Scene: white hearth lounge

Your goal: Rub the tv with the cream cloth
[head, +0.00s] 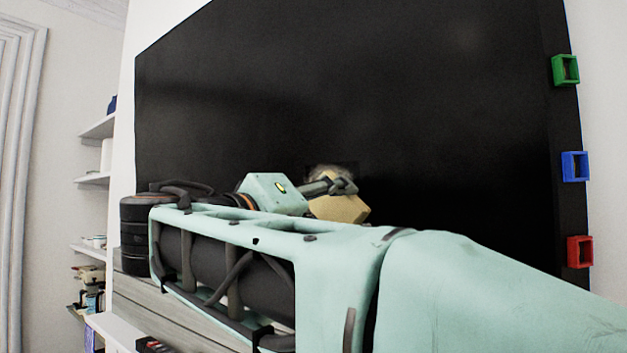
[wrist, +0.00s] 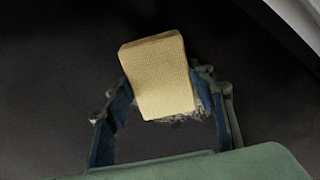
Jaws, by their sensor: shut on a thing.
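The tv (head: 400,90) is a large black panel on the white wall and fills much of the head view. Its dark surface also fills the wrist view (wrist: 50,60). My gripper (head: 345,188) is in front of the lower middle of the tv. It is shut on the cream cloth (head: 341,209), a thick yellowish block with a fine woven texture. In the wrist view the cloth (wrist: 158,75) sits between the two fingers. A greyish patch (head: 330,172) shows on the tv just behind the cloth. I cannot tell whether the cloth touches the screen.
Green (head: 566,70), blue (head: 575,166) and red (head: 580,252) square frames sit along the tv's right edge. Wall shelves (head: 92,179) with small items stand at the left. A grey ledge (head: 165,310) runs below the tv. My arm hides the tv's lower part.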

